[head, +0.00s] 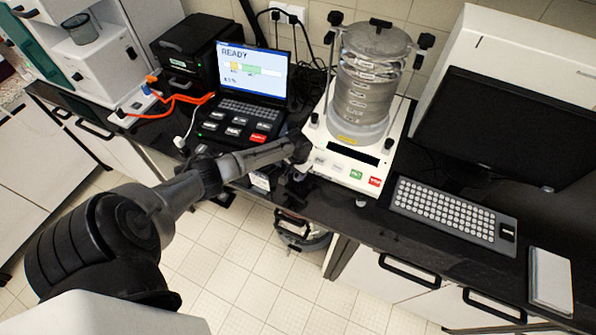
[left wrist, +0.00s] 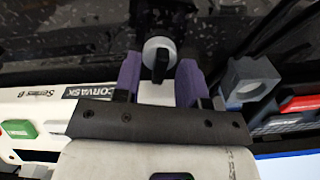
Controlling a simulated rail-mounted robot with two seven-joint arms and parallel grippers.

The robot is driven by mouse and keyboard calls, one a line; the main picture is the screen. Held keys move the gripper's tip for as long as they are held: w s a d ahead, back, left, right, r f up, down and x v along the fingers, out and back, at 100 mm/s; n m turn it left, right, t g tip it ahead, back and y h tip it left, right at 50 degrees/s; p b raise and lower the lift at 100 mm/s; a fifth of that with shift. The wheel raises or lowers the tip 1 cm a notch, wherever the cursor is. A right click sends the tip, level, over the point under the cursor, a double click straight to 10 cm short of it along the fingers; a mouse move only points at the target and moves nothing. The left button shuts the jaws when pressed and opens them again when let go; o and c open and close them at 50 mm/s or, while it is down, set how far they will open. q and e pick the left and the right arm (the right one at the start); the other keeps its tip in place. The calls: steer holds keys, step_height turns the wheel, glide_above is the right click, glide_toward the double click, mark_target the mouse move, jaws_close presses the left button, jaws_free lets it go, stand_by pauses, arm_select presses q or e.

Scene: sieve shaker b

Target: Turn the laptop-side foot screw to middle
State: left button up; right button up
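The sieve shaker's white base (head: 336,163) stands on the dark bench, with a metal sieve stack (head: 366,80) on top. Its laptop-side front foot is largely hidden by my left gripper (head: 296,160) in the head view. In the left wrist view a round white foot screw knob (left wrist: 158,50) with a black pointer shows between the purple fingertips of my left gripper (left wrist: 159,68). The fingers are apart, one on each side of the knob; I cannot tell whether they touch it. The laptop (head: 250,85) reads READY. My right gripper is not in view.
A keyboard (head: 450,213) and a dark monitor (head: 510,125) stand right of the shaker. A black box (head: 195,55) and orange cable (head: 180,98) lie left of the laptop. A grey block with a hole (left wrist: 250,80) sits close right of the fingers in the wrist view.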

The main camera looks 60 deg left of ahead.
arm_select(q)
jaws_close()
steer(key=shift+r+p, duration=0.2)
steer(key=shift+p, duration=0.15)
steer(key=shift+n+p, duration=0.9)
steer(key=shift+p, duration=0.15)
steer(key=shift+n, duration=0.3)
steer(key=shift+f+p, duration=0.15)
steer(key=shift+p, duration=0.15)
jaws_free()
